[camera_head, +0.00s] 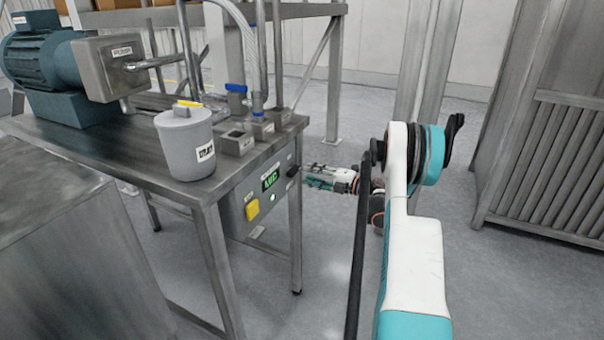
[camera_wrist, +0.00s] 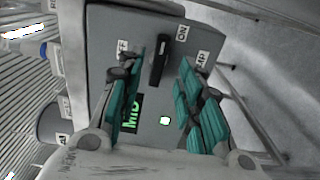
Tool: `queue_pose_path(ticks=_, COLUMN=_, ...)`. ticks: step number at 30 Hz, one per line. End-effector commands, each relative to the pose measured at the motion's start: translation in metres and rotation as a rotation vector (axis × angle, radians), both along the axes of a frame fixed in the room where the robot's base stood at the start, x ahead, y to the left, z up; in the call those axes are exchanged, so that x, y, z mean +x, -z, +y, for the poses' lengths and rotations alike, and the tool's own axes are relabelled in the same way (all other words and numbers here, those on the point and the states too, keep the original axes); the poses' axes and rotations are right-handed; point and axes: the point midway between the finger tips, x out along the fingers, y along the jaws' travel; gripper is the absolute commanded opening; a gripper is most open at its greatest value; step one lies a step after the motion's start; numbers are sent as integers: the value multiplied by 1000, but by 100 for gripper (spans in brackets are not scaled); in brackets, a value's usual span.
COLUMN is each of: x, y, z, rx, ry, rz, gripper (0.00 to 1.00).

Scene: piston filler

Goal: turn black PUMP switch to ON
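The black PUMP switch (camera_head: 293,171) sits at the right end of the control panel in the head view. In the wrist view the switch (camera_wrist: 159,60) is a black bar running nearly up the picture, between a partly hidden OFF label (camera_wrist: 123,46) on the left and the ON label (camera_wrist: 182,33) on the right. My gripper (camera_head: 310,174) is in front of the panel. In the wrist view my gripper (camera_wrist: 162,78) is open, with one teal finger on each side of the switch. I see gaps between fingers and switch; contact is not visible.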

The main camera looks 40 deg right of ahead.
Motion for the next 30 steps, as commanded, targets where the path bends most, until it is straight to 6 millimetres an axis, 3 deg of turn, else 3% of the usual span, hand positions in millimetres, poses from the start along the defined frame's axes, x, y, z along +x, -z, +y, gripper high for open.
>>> queue_pose_path(ticks=6, x=-39, y=0, z=-17, rx=0, ry=3, rz=0, gripper=33)
queue_pose_path(ticks=12, x=-57, y=0, z=-24, rx=0, ry=1, rz=0, gripper=33)
queue_pose_path(ticks=30, x=-61, y=0, z=-25, rx=0, ry=0, rz=0, gripper=33)
